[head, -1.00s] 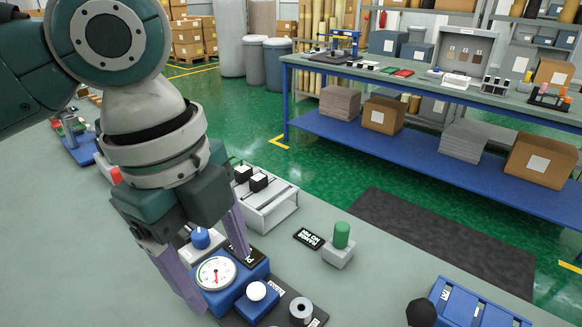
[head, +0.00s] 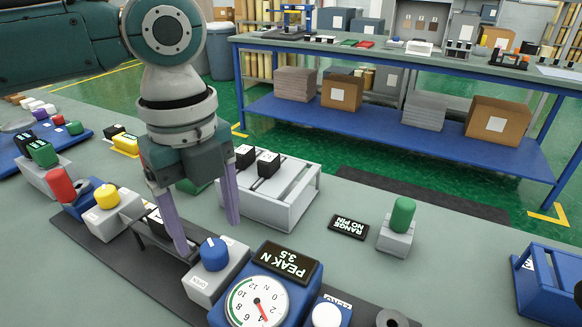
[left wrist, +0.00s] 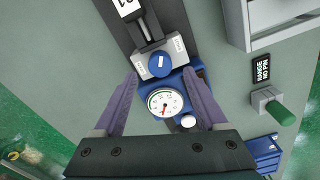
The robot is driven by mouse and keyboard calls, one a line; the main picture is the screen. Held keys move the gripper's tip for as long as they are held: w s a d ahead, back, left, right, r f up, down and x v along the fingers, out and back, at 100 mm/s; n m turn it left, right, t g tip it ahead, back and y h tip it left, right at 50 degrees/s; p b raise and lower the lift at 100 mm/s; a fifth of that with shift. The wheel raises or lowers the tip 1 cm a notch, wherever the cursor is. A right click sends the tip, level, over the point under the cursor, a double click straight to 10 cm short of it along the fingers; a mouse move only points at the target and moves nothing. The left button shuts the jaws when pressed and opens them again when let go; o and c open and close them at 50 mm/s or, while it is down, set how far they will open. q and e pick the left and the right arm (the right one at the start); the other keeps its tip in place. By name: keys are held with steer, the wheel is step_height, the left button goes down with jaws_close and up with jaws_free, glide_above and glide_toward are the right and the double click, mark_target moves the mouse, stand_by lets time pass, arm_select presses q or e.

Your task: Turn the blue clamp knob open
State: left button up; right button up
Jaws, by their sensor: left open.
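The blue clamp knob (head: 214,253) stands on a light grey block (head: 232,262) near the middle of the bench. A pale mark shows on its top in the left wrist view, where the knob (left wrist: 160,65) lies beyond and between the fingertips. My left gripper (head: 208,238) is open and empty, its two purple fingers pointing down. In the head view it hangs just behind and left of the knob, and I see no contact. My right gripper is not in view.
A blue gauge unit (head: 268,297) with a "PEAK N" display sits right of the knob block. A grey frame with black blocks (head: 275,200) stands behind. Yellow (head: 107,196) and red (head: 60,186) knobs are to the left. A green knob (head: 402,214) stands to the right.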

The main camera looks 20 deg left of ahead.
mark_target(213, 247)
arm_select(q)
steer(key=shift+a+f, duration=0.1)
steer(key=shift+f, duration=1.65)
steer(key=shift+c, duration=0.2)
steer(key=shift+r, duration=0.1)
jaws_close()
